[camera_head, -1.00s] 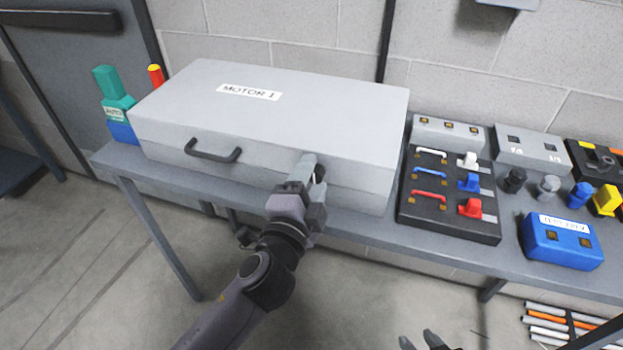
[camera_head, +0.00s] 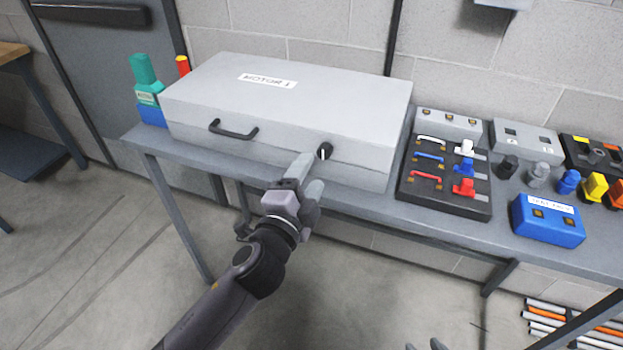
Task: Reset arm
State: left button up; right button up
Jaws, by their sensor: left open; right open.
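My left gripper (camera_head: 306,178) is open and empty, in front of the lower front edge of the closed grey MOTOR 1 case (camera_head: 345,105). A black round knob with a light mark (camera_head: 324,151) sits on the case front, just above and right of the fingertips. The fingers look apart from the knob. A black handle (camera_head: 232,131) is on the case front to the left. My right gripper (camera_head: 425,346) shows only as fingertips at the bottom edge; it is open.
The case stands on a grey bench (camera_head: 400,211). To its right are a black panel with coloured handles (camera_head: 448,200), a blue box (camera_head: 546,221) and several connectors. A green device (camera_head: 146,80) stands left. The floor in front is clear.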

pick_arm(q)
jog(key=shift+s, duration=0.1)
jog(key=shift+a+f, duration=0.1)
dwell(0.4)
jog(key=s+a+f+n+g+y, duration=0.1)
jog(key=s+a+f+n+g, duration=0.2)
jog(key=s+a+f+n, duration=0.4)
jog(key=s+a+f+n+g+y, duration=0.2)
jog(key=s+a+f+n, duration=0.6)
jog(key=s+f, duration=0.7)
jog(key=shift+s+a+n+g, duration=0.3)
jog(key=shift+a+g, duration=0.5)
jog(key=shift+a, duration=0.4)
